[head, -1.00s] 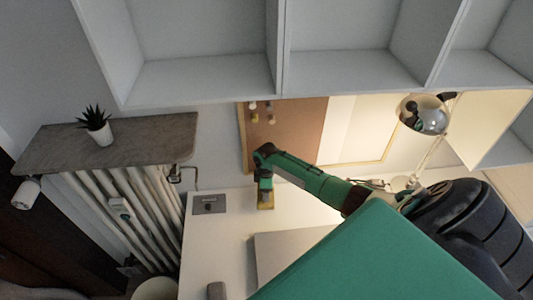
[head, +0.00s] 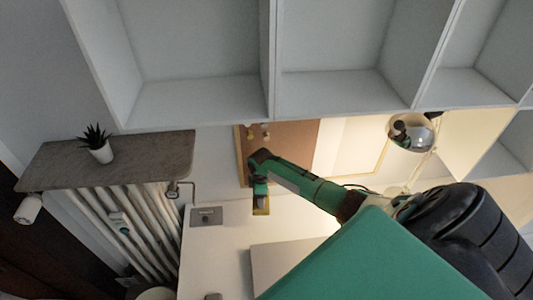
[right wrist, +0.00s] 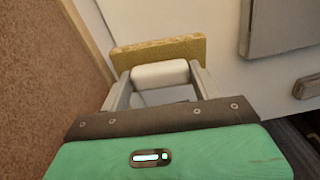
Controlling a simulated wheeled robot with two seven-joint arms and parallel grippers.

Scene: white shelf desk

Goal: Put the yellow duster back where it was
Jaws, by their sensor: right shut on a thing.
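The yellow duster (right wrist: 165,52) has a white handle (right wrist: 160,74). My right gripper (right wrist: 158,80) is shut on this handle, with one finger at each end and the yellow pad beyond the fingertips. In the head view the duster (head: 261,210) is at the end of my right arm, over the back part of the white desk near the cork board. There my right gripper (head: 261,190) points down. I cannot tell whether the pad touches the desk. My left gripper is not in view.
The cork board (head: 285,142) stands behind the desk (head: 210,255). A grey box (head: 206,216) lies left of the duster, and a flat grey slab (head: 272,262) lies in front. A lamp (head: 411,132) stands to the right. White shelves (head: 195,40) hang above.

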